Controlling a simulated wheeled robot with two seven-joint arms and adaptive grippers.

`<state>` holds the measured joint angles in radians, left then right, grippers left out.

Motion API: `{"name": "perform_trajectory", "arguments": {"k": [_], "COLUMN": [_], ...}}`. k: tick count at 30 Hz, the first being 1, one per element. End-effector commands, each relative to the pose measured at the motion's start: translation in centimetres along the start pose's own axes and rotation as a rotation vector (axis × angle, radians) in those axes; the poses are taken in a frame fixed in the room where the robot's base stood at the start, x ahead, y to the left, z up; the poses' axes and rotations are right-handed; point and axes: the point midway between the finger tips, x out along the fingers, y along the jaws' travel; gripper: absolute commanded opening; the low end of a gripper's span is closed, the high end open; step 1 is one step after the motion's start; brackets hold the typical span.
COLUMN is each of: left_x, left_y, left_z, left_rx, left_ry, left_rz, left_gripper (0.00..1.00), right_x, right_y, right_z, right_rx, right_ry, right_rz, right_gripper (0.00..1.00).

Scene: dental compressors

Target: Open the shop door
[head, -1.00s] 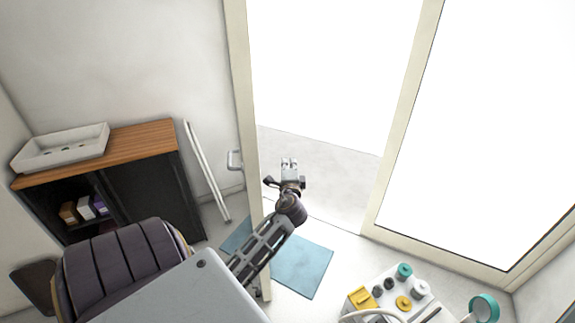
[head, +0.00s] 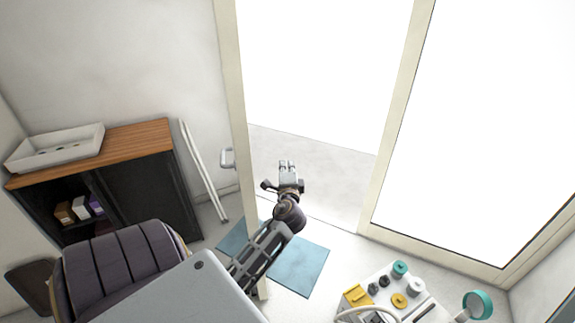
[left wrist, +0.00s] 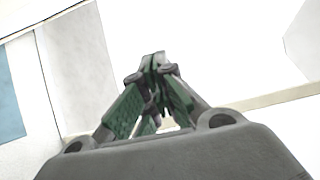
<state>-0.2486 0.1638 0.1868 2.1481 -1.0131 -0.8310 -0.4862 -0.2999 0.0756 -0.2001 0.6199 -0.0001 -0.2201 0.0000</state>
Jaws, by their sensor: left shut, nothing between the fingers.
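The shop door's cream frame (head: 236,110) shows as a narrow upright strip left of the doorway. A pale handle (head: 227,159) sticks out on its left side. The doorway (head: 315,90) right of it is a wide clear gap with bright white beyond. My left gripper (head: 288,166) is just right of the door strip, in front of the doorway, and does not hold the handle. In the left wrist view its fingers (left wrist: 153,65) are together and empty. Whether the gripper or arm touches the door cannot be told. My right gripper is not in view.
A blue mat (head: 300,268) lies on the floor under my left arm. A dark cabinet with a wooden top (head: 145,137) and a padded chair (head: 120,262) stand left. A tray of dental items (head: 385,287) is at lower right. A glazed panel (head: 480,130) bounds the doorway's right.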

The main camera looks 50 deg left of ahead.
Motion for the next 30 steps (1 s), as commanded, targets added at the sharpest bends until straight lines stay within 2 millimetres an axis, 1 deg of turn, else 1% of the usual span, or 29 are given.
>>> {"name": "perform_trajectory", "arguments": {"k": [1,9,15,21,30], "left_x": [-0.6,-3.6,-5.2,-5.8,-5.9], "left_y": [0.2,0.2,0.1,0.1,0.0], "left_z": [0.1,0.6,0.9,0.9,0.9], "left_rx": [-0.001,0.000,0.001,0.000,0.000], "left_ry": [0.000,-0.001,-0.001,-0.001,-0.001], "left_rz": [0.001,0.003,0.001,0.001,0.001], "left_gripper": [0.00,0.00,0.00,0.00,0.00], "right_x": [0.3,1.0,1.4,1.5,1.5], "right_y": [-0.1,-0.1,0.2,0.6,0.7], "right_z": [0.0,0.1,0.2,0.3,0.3], "right_rx": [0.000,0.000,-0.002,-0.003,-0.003], "right_ry": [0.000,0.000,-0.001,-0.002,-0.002], "right_rz": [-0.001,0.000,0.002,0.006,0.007], "right_gripper": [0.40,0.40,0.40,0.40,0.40]}}
